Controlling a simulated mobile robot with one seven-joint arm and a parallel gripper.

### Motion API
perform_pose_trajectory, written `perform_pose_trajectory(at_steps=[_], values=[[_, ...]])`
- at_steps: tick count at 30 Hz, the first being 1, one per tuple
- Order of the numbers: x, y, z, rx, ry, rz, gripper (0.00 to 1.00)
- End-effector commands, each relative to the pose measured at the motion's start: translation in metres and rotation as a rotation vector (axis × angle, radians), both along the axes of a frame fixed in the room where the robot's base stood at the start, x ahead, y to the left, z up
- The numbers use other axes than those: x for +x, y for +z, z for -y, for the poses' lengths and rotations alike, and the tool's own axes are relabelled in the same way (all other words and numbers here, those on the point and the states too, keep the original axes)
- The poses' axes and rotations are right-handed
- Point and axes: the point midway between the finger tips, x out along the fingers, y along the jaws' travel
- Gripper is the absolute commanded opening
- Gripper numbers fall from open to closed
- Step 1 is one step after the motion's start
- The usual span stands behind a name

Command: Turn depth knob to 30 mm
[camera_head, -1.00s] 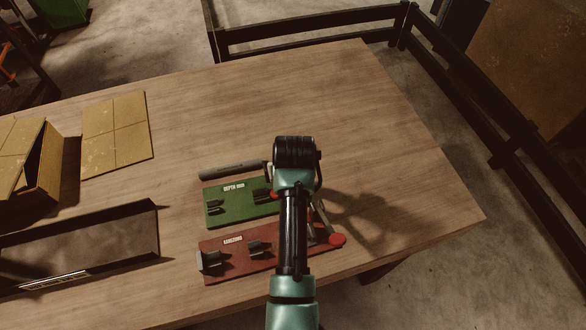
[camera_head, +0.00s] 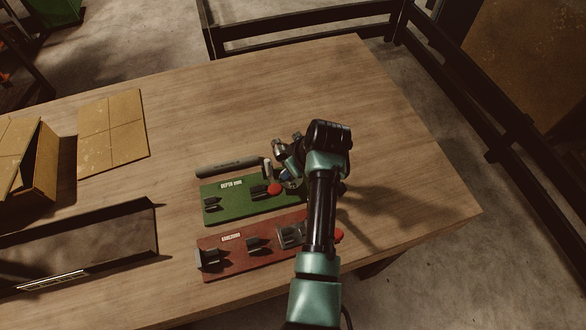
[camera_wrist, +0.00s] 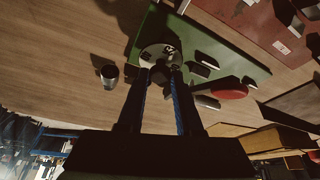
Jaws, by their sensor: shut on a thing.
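The green plate labelled "DEPTH MM" (camera_head: 235,205) lies on the table. In the wrist view, the green plate (camera_wrist: 205,45) carries a pale round dial (camera_wrist: 160,51) with dark marks, too small to read. My gripper (camera_wrist: 161,75) is shut on the dark depth knob at this dial, its fingers hiding most of the knob. In the head view, my gripper (camera_head: 287,176) is at the right end of the green plate, partly behind my arm. The plate's red-ended lever (camera_head: 273,188) is beside it and shows in the wrist view (camera_wrist: 229,88).
A red plate (camera_head: 235,268) with dark blocks lies nearer the front edge. A dark grey rod (camera_head: 226,167) lies behind the green plate. An open box (camera_head: 38,172), a flat cardboard sheet (camera_head: 112,127) and a dark tray (camera_head: 152,205) are left. The back table is clear.

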Motion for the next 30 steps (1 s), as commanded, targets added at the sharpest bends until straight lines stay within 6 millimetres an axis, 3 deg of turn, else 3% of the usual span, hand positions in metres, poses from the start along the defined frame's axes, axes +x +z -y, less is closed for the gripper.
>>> perform_pose_trajectory(at_steps=[14, 15, 19, 30], values=[[0.0009, 0.0013, 0.0003, 0.000, 0.012, 0.003, 0.00], [0.0009, 0.0013, 0.0003, 0.000, 0.012, 0.003, 0.40], [0.0007, 0.0010, 0.0002, -0.001, 0.012, 0.002, 0.63], [-0.0004, 0.0028, 0.0008, 0.000, 0.012, 0.000, 0.64]])
